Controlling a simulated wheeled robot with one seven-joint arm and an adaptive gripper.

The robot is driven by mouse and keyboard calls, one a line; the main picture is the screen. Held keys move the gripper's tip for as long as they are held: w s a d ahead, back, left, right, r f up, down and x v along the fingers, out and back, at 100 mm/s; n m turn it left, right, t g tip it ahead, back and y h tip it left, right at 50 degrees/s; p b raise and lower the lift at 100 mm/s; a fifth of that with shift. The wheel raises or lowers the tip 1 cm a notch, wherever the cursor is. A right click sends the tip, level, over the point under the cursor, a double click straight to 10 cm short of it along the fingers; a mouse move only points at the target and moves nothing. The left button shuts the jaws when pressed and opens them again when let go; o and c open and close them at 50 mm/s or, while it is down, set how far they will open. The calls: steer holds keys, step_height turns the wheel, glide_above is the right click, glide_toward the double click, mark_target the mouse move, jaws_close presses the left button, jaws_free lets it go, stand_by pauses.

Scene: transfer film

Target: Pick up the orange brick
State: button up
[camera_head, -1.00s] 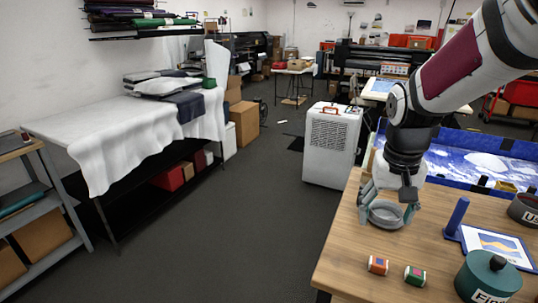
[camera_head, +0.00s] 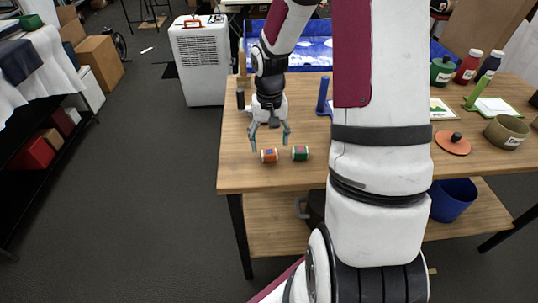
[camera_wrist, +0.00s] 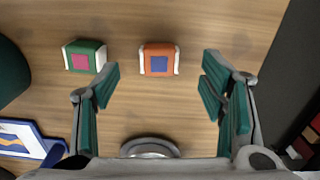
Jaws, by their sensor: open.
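The orange brick (camera_head: 269,156) has white ends and a blue square on top, and sits on the wooden table near its front edge. My gripper (camera_head: 270,142) is open and empty just behind and above it. In the wrist view the orange brick (camera_wrist: 159,60) lies just beyond the gap between my open fingers (camera_wrist: 160,82), roughly centred and untouched. A similar green brick (camera_head: 300,153) with a pink square stands to its right in the head view, and to its left in the wrist view (camera_wrist: 85,57).
A round grey dish (camera_wrist: 150,147) lies partly hidden at the bottom of the wrist view. A blue post (camera_head: 323,95) stands behind the bricks. An orange lid (camera_head: 453,144) and an olive bowl (camera_head: 506,132) are at the right. Bare wood (camera_head: 238,172) lies left of the bricks.

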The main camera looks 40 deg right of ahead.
mark_target(269, 153)
steer(key=shift+w+d+f, duration=0.1)
steer(key=shift+f, duration=1.3)
steer(key=shift+w+d+f, duration=0.1)
steer(key=shift+f, duration=1.3)
steer(key=c, duration=1)
